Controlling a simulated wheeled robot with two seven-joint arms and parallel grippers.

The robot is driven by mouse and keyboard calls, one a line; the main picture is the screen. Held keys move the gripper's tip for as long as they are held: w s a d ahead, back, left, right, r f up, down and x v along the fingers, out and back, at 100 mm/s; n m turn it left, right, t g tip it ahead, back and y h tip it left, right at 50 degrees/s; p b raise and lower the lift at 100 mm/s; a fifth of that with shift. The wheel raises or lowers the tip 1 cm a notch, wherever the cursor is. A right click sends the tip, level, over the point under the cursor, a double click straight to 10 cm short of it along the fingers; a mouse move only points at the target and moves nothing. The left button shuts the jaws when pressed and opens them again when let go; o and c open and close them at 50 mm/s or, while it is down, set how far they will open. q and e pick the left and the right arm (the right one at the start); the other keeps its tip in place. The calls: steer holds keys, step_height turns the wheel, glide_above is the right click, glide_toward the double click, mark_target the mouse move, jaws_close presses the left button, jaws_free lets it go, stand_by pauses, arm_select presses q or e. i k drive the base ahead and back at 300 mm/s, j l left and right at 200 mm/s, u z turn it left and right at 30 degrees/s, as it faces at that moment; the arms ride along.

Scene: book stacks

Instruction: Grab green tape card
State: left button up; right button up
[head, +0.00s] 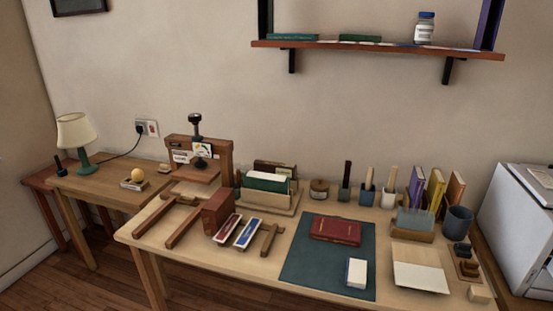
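No thing is plainly readable as a green tape card. A dark green card-like piece (267,181) stands in a wooden rack (262,199) at the back middle of the workbench, with white edges showing. Two narrow trays lie left of the cutting mat, one with a red item (227,228) and one with a blue item (247,233). Flat green items lie on the wall shelf, one at the left (290,37) and one in the middle (360,38). Neither of my grippers is in view.
The workbench (190,256) holds a wooden press (200,160), a dark green mat (305,270) with a red book (336,230) and a white block (356,272), tool cups, and upright books (436,190). A lamp (76,135) stands on a side table. A white appliance (515,225) is at right.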

mark_target(281, 178)
steer(key=i+j, duration=0.2)
steer(key=i+j+z, duration=0.15)
steer(key=j, duration=0.3)
steer(key=i+j, duration=0.15)
steer(key=j, duration=0.2)
steer(key=z, duration=0.05)
